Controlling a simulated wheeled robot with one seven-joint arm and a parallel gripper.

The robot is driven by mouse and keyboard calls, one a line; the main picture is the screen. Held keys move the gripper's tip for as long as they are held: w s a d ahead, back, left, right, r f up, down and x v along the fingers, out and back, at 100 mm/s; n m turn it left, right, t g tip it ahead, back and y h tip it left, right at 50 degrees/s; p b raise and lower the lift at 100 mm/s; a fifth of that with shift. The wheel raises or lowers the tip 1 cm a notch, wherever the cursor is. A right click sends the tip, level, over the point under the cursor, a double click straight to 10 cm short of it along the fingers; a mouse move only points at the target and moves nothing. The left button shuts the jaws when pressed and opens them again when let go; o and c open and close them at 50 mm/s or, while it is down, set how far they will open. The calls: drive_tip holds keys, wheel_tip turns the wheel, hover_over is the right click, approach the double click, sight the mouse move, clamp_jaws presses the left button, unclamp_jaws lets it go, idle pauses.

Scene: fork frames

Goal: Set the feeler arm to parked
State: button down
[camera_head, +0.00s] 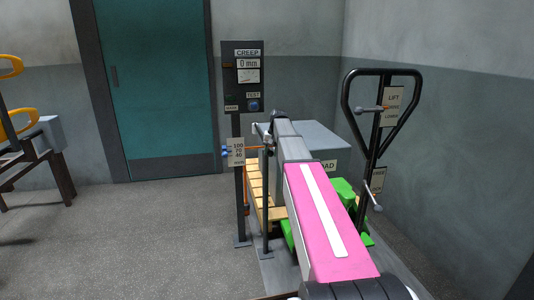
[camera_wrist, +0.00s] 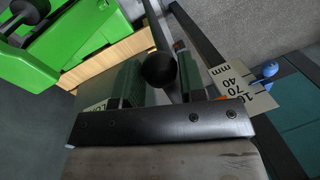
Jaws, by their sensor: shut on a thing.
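My gripper (camera_wrist: 160,78) is shut on a black ball knob (camera_wrist: 158,70), which sits between its two green-padded fingers in the wrist view. A dark rod runs up from the knob. In the head view my gripper (camera_head: 264,133) is at the top of a thin dark post (camera_head: 265,195), partly hidden by my arm. The plate also shows in the wrist view (camera_wrist: 235,85). How the knob joins the orange arm is hidden.
A panel (camera_head: 243,75) reading CREEP 0 mm stands behind the scale. A green pallet truck with a black handle (camera_head: 347,100) and LIFT sign is close on the right, by a wooden pallet (camera_head: 255,185) with a grey load (camera_head: 318,140).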

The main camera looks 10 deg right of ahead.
drive_tip(key=shift+d, duration=0.3)
drive_tip(key=c, duration=0.7)
unclamp_jaws()
drive_tip(key=r, duration=0.3)
drive_tip(key=d+r, duration=0.1)
drive_tip(key=r, duration=0.3)
drive_tip(key=d+r, duration=0.1)
drive_tip(key=r, duration=0.2)
drive_tip(key=shift+s+r, duration=0.15)
drive_tip(key=shift+r, duration=0.15)
drive_tip(key=shift+f, duration=0.1)
drive_tip(key=s+a+f+n+h, duration=0.1)
drive_tip(key=s+a+f, duration=0.2)
drive_tip(key=s+f, duration=0.55)
drive_tip(key=s+a+f, duration=0.3)
drive_tip(key=s+f, duration=0.3)
drive_tip(key=f, duration=0.6)
drive_tip(key=shift+n+h, duration=0.6)
drive_tip(key=shift+n, duration=0.1)
drive_tip(key=s+a+f, duration=0.1)
drive_tip(key=s+f, duration=0.3)
drive_tip(key=s, duration=0.2)
drive_tip(key=s+a+f, duration=0.2)
drive_tip(key=s+f, duration=0.3)
drive_tip(key=s, duration=0.2)
drive_tip(key=s+a+f, duration=0.1)
drive_tip(key=s+f, duration=0.3)
drive_tip(key=s, duration=0.2)
drive_tip(key=shift+s+a+f, duration=0.3)
drive_tip(key=shift+a+f, duration=0.1)
